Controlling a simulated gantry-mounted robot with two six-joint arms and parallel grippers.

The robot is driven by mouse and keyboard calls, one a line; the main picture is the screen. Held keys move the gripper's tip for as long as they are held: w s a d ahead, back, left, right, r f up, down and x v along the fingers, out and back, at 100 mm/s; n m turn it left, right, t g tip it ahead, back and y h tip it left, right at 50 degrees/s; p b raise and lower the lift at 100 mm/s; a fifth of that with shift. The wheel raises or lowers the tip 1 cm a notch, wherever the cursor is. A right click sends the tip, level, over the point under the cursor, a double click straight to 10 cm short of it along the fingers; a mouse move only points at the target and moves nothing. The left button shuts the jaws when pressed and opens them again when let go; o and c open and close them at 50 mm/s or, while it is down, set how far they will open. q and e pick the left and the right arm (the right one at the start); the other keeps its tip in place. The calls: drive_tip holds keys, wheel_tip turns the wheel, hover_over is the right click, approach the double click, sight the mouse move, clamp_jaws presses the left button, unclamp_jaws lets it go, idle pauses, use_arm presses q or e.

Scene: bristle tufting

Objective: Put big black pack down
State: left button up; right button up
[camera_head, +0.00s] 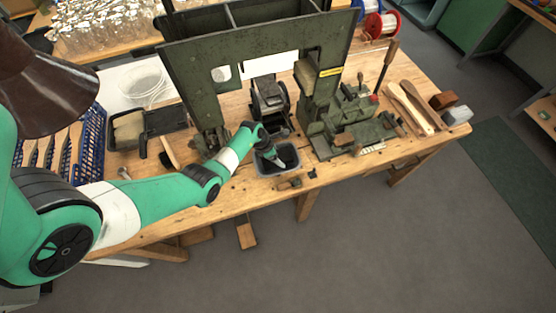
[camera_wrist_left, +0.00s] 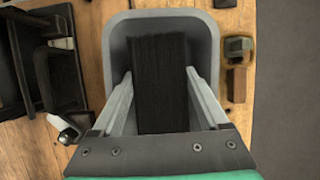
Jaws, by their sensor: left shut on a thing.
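The big black pack (camera_wrist_left: 160,80), a block of dark bristles, sits between the two fingers of my left gripper (camera_wrist_left: 160,95) in the left wrist view. My left gripper (camera_head: 273,160) is shut on it, over the grey bin (camera_head: 281,174) at the table's front edge in the head view. In the wrist view the pack lies within the outline of the bin (camera_wrist_left: 211,45). I cannot tell whether the pack touches the bin's floor. In the head view the pack is hard to make out against the dark bin. My right gripper is not in view.
A green tufting machine (camera_head: 335,135) stands right of the bin, with a large green panel (camera_head: 205,80) behind. A small wooden-handled tool (camera_head: 290,184) lies at the front edge. A blue crate (camera_head: 91,135) with wooden handles is at left.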

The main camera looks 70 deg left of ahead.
use_arm(q)
drive_tip(key=shift+f, duration=0.6)
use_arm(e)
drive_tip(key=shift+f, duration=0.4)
use_arm(q)
drive_tip(key=shift+f, duration=0.2)
drive_tip(key=o, duration=1.3)
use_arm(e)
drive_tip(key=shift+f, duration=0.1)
use_arm(q)
drive_tip(key=shift+r, duration=0.1)
